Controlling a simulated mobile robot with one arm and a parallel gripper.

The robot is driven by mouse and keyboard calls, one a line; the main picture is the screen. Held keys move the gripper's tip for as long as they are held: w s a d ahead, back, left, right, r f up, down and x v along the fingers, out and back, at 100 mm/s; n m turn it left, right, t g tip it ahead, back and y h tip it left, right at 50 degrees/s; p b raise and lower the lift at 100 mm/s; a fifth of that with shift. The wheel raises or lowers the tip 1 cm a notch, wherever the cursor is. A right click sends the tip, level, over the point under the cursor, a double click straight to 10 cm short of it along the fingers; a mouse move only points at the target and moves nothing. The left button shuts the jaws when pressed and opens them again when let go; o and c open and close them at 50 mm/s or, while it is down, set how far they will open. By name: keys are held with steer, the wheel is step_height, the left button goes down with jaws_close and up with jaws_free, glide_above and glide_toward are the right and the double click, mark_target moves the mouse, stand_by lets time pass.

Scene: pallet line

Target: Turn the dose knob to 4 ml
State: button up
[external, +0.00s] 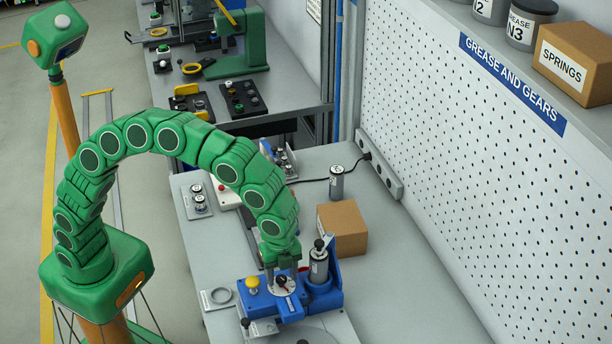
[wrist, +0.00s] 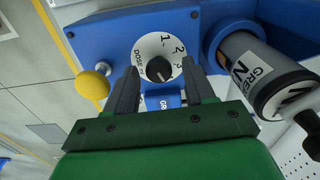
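The dose knob (wrist: 159,69) is small and black with a pale pointer mark, at the centre of a white dial (wrist: 151,46) with printed numbers. I cannot read the pointer's setting with certainty. The dial is on a blue dispenser (wrist: 110,38), which also shows in the external view (external: 292,306). My gripper (wrist: 161,72) is open, with one dark finger on each side of the knob and visible gaps between. In the external view my gripper (external: 282,268) points down over the dial. A grey grease cartridge (wrist: 262,70) stands in the dispenser's holder.
A yellow-topped button (wrist: 92,84) is left of the dial. In the external view a cardboard box (external: 342,230) and a grey canister (external: 336,183) stand behind the dispenser. A pegboard wall (external: 450,130) bounds the right. The bench (external: 395,300) is clear right of the dispenser.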

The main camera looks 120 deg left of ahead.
mark_target(278, 278)
stand_by(0.3)
step_height(278, 278, up, 7)
steer(key=shift+r, duration=0.35)
steer(key=shift+s+d, duration=0.1)
steer(key=shift+s, duration=0.05)
steer(key=shift+s+d+r, duration=0.15)
steer(key=shift+s+r, duration=0.1)
steer(key=shift+r, duration=0.05)
steer(key=s+d+r+n+t, duration=0.1)
steer(key=s+d+r+n, duration=0.15)
steer(key=s, duration=0.65)
steer(key=s+d+r+n, duration=0.2)
steer(key=s+d+r, duration=0.15)
steer(key=s, duration=0.55)
steer(key=s+d+f+n+g, duration=0.1)
steer(key=s+d+f, duration=0.1)
steer(key=s, duration=0.6)
steer(key=s+d+f+n+g, duration=0.1)
steer(key=s+f, duration=0.3)
steer(key=s, duration=0.5)
steer(key=s+d+f+n, duration=0.2)
steer(key=s+d+f, duration=0.1)
steer(key=s, duration=0.6)
steer(key=shift+d+g, duration=0.15)
steer(key=shift+g, duration=0.25)
